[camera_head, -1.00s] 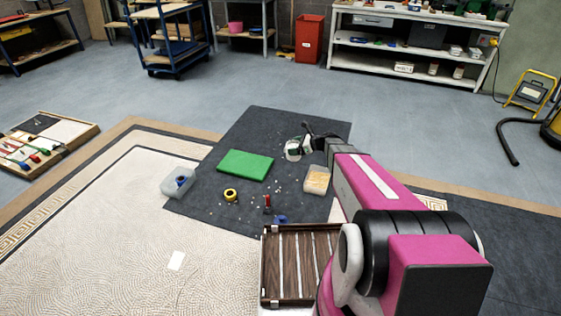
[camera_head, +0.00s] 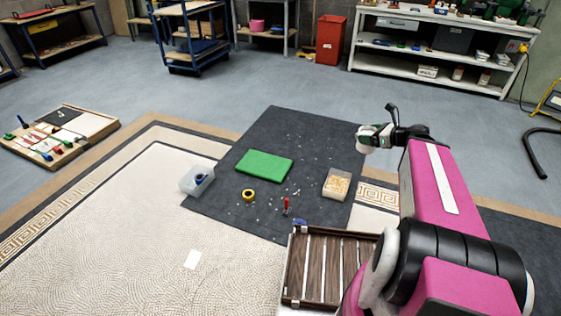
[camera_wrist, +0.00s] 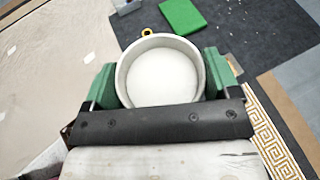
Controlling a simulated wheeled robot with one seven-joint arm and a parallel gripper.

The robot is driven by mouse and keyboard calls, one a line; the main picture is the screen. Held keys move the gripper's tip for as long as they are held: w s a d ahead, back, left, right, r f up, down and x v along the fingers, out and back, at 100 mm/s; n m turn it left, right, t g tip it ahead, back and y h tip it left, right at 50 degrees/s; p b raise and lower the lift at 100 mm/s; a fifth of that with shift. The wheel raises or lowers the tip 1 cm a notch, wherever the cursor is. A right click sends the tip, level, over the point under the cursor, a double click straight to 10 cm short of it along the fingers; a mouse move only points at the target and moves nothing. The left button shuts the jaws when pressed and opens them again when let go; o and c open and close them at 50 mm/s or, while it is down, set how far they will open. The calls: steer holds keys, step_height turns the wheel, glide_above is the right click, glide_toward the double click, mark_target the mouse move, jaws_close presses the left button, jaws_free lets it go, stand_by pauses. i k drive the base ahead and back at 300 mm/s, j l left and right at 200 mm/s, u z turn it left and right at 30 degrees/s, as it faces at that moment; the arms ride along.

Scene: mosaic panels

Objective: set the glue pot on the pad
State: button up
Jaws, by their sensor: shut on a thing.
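The glue pot is a round, pale, open-topped pot, seen from above in the wrist view (camera_wrist: 163,77) with white contents. My gripper (camera_wrist: 161,85) is shut on it, with one green finger at each side. In the head view the pot (camera_head: 369,138) and my gripper (camera_head: 376,137) are at the right edge of the dark mat, seemingly raised; the exact height is hard to tell. The green pad (camera_head: 264,165) lies flat on the dark mat, left of the gripper and apart from it. It also shows at the top of the wrist view (camera_wrist: 183,17). Its top is bare.
The dark mat (camera_head: 318,150) holds a clear box (camera_head: 197,182) left of the pad, yellow tape (camera_head: 248,195), a red-handled tool (camera_head: 286,205), a tub of tan pieces (camera_head: 337,184) and scattered chips. A slatted wooden tray (camera_head: 330,265) stands in front.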

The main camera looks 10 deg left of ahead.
mark_target(255, 164)
steer(key=j+z, duration=0.35)
steer(key=j, duration=0.2)
steer(key=j+z, duration=0.4)
steer(key=j, duration=0.75)
steer(key=k+j+z, duration=0.1)
steer(key=j, duration=1.15)
steer(key=k+j+z, duration=0.1)
steer(key=j, duration=0.5)
steer(key=k+j, duration=0.1)
steer(key=j, duration=0.55)
